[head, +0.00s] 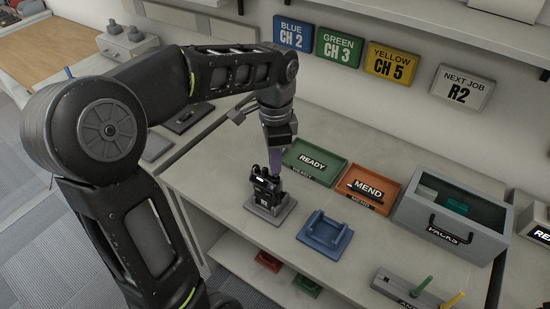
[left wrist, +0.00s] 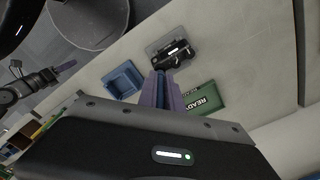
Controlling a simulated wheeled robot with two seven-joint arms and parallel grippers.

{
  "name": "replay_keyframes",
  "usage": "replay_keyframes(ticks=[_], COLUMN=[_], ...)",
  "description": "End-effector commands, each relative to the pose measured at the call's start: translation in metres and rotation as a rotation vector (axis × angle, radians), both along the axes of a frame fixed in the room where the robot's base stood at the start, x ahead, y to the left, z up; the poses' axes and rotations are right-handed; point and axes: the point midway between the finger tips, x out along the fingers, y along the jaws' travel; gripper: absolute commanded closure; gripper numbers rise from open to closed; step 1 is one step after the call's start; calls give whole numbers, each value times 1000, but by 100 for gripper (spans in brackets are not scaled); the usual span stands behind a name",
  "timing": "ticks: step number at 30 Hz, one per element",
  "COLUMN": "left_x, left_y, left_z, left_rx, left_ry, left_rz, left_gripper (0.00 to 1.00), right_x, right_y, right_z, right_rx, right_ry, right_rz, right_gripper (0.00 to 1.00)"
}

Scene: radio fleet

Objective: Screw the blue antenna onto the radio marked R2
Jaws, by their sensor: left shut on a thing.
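My left gripper (head: 275,172) points down just above a black radio (head: 266,190), which stands upright in a grey holder (head: 270,213) on the bench. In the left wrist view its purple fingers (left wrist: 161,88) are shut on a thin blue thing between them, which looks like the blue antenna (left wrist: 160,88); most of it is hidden. The radio also shows in that view (left wrist: 171,53), beyond the fingertips. I cannot read the radio's mark or tell whether the antenna touches it. My right gripper (left wrist: 66,66) shows at the left of the wrist view; its opening is unclear.
A blue cradle (head: 325,234) stands right of the radio. Behind are a green READY tray (head: 328,181) and an orange MEND tray (head: 384,176). A grey PACKS drawer (head: 478,247) stands at the right. An antenna rack (head: 395,287) with green and yellow antennas is at front right.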

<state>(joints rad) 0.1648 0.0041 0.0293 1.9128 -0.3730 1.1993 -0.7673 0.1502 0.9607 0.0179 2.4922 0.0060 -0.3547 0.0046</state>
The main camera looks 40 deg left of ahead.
Motion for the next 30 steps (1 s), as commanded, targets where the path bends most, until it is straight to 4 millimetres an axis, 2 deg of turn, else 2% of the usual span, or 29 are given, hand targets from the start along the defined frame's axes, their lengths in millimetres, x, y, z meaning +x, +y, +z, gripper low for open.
replay_keyframes(ticks=[17,18,24,26,30], left_x=[0,0,0,0,0], left_y=[0,0,0,0,0], left_z=[-15,-14,-14,-14,-14], left_rx=[0,0,0,0,0], left_ry=[0,0,0,0,0], left_rz=[0,0,0,0,0], left_gripper=[100,87,70,66,65], right_x=[0,0,0,0,0], right_y=[0,0,0,0,0], right_z=[-11,-10,-10,-10,-10], right_rx=[0,0,0,0,0], right_ry=[0,0,0,0,0], right_rz=[0,0,0,0,0], right_gripper=[64,64,64,64,64])
